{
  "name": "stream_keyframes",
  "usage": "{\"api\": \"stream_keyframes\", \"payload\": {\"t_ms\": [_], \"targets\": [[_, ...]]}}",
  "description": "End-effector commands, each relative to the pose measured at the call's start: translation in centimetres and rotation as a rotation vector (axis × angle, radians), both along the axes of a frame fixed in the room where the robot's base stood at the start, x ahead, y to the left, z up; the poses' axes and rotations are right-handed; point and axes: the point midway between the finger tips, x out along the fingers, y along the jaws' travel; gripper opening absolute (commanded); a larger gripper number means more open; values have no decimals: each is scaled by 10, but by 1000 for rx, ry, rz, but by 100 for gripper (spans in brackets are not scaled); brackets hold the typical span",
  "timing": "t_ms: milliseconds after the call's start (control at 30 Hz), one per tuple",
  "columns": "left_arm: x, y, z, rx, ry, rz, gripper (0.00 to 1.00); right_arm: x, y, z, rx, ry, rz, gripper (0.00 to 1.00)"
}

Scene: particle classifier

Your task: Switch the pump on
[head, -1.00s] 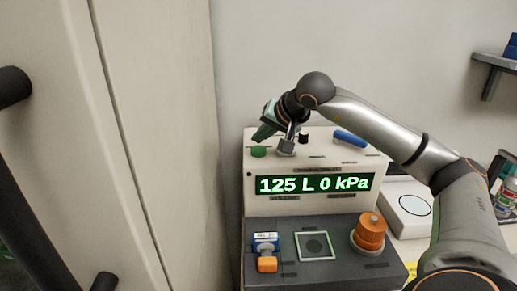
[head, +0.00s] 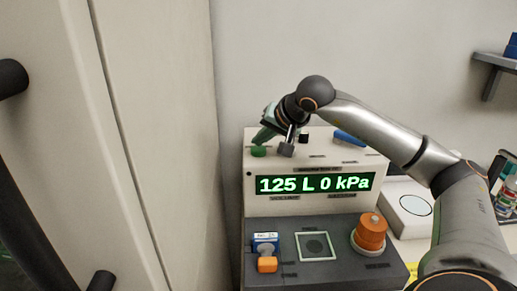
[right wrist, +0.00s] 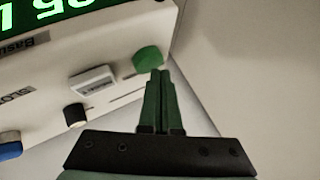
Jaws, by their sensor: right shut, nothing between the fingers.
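The particle classifier (head: 254,204) has a lit green display (head: 315,184) reading "125 L 0 kPa". A round green button (head: 258,152) is at the left end of its top; it also shows in the right wrist view (right wrist: 148,60). My right gripper (head: 258,142) is shut and empty, its fingers pointing down at the green button. In the right wrist view its fingertips (right wrist: 160,73) are at the button's edge; I cannot tell whether they touch it. My left gripper is not in view. No label reading "pump" is legible.
Beside the button are a grey block-shaped control (head: 287,150), a black knob (head: 304,138) and a blue handle (head: 350,138). An orange knob (head: 371,232) and an orange-capped item (head: 267,264) are on the lower panel. A tall pale cabinet (head: 150,120) stands at left.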

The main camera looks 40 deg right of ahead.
Motion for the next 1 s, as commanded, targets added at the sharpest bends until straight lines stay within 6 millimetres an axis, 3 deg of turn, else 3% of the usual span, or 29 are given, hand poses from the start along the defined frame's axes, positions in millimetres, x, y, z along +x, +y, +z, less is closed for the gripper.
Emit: {"api": "stream_keyframes", "payload": {"t_ms": [1000], "targets": [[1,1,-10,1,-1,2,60,0,0,-13,0,1,0,0]]}}
